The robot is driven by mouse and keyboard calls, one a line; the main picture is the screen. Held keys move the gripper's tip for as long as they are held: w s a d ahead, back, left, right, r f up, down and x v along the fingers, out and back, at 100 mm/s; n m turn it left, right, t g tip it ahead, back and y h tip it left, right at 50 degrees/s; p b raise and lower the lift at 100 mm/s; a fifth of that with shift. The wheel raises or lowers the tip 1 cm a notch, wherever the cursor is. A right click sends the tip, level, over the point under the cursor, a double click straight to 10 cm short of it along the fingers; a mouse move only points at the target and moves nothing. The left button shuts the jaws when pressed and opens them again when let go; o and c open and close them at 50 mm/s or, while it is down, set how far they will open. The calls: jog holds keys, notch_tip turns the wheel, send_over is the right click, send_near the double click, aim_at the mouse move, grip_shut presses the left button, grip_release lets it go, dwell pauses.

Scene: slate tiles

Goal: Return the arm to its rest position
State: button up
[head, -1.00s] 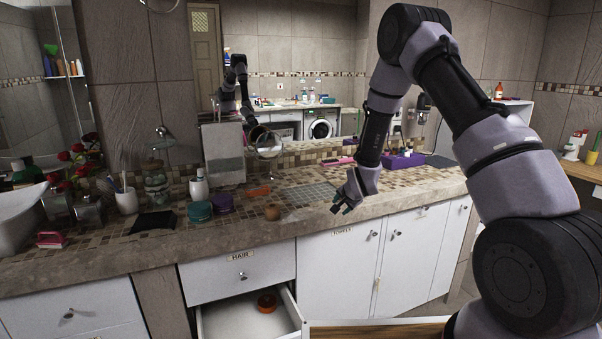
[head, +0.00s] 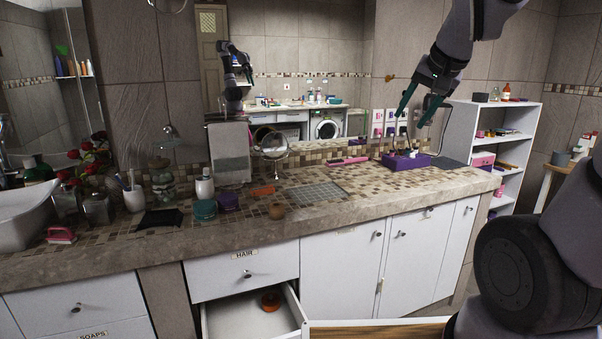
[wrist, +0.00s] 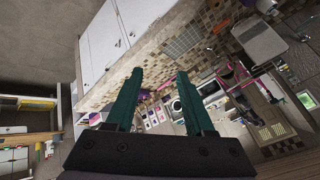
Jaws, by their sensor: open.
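My gripper (head: 420,112) is at the upper right of the head view, raised in the air above the right end of the counter. Its two dark green fingers are spread apart and nothing is between them. The wrist view shows the same open gripper (wrist: 160,105) with the counter and room tilted behind it. My arm comes in from the upper right, and one large joint of mine fills the lower right of the head view.
White shelves (head: 490,140) stand at right.

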jog(key=s+r+n, duration=0.1)
jog(key=s+r, duration=0.1)
jog(key=s, duration=0.9)
jog(key=shift+s+d+y, duration=0.15)
jog(key=shift+s+y, duration=0.15)
jog(key=shift+s, duration=0.05)
